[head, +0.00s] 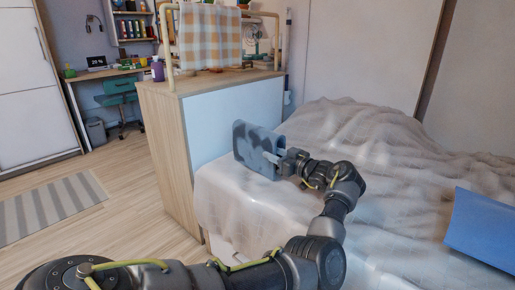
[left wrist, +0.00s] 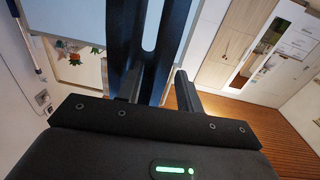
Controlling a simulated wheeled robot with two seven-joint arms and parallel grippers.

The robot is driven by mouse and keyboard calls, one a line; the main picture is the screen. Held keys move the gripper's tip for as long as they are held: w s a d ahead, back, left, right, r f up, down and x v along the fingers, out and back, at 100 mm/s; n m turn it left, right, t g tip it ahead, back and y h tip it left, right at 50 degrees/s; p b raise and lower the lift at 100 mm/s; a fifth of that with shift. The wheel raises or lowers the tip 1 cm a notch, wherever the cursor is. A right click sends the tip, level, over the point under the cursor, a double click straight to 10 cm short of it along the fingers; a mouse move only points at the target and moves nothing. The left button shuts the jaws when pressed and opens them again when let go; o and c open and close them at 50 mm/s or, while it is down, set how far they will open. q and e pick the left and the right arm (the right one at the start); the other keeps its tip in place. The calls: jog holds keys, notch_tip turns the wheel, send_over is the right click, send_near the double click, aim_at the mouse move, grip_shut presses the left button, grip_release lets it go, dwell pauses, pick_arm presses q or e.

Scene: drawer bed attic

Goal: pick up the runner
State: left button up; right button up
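No object can be told for certain as the runner. A striped grey rug (head: 50,207) lies flat on the floor at the left of the head view. A checkered cloth (head: 210,37) hangs over a rail on the cabinet. A blue-grey mottled slab (head: 248,146) stands upright at my left gripper (head: 272,160), over the bed's near corner. In the left wrist view the slab (left wrist: 125,30) looks dark, with a long slot. The left gripper's fingers (left wrist: 157,85) are apart, with the slab's lower part near them; I cannot make out firm contact. My right gripper is not in view.
The bed (head: 370,140) with a rumpled pale cover fills the right, with a blue flat object (head: 485,230) on it. A wooden cabinet (head: 165,140) stands behind the slab. A desk and green chair (head: 118,92) are at the back left. The wooden floor between is clear.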

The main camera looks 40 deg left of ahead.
aim_at(257, 147)
pick_arm(q)
jog(key=a+b, duration=0.2)
jog(key=a, duration=0.3)
jog(key=shift+w+a, duration=0.1)
jog(key=shift+w, duration=0.1)
jog(key=shift+c, duration=0.2)
grip_shut()
